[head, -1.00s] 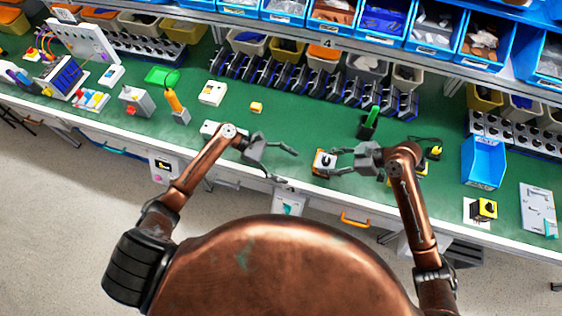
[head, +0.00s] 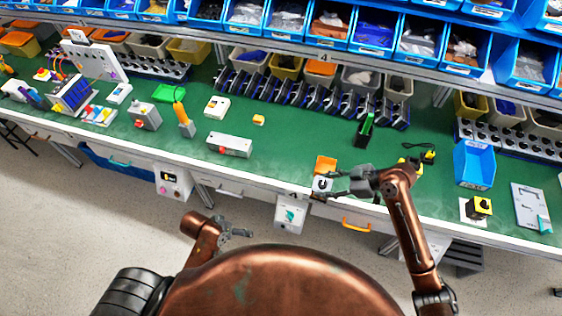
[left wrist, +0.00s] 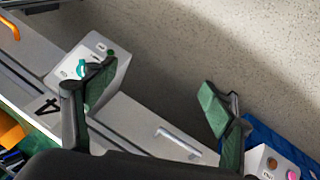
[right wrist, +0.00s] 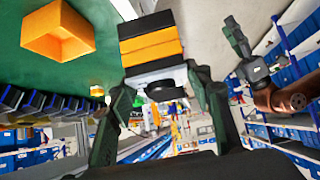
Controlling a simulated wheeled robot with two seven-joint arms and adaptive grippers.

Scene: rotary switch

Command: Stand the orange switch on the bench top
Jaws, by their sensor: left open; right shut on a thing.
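The orange switch (right wrist: 150,45), a block with orange and black bands and a black knob, is between the fingers of my right gripper (right wrist: 163,98), knob side toward the wrist. In the head view my right gripper (head: 335,182) is shut on it near the bench's front edge. There the switch (head: 321,184) shows as a small pale face with a dark knob. Its height above the bench top (head: 290,150) is hard to tell. My left gripper (head: 236,230) is open and empty, out in front of the bench; its fingers also show in the left wrist view (left wrist: 158,95).
An open orange tray (head: 326,164) lies just behind the held switch; it also shows in the right wrist view (right wrist: 58,30). A grey box (head: 229,145) lies to the left. A black holder with a green part (head: 364,131) stands behind. Green bench between them is clear.

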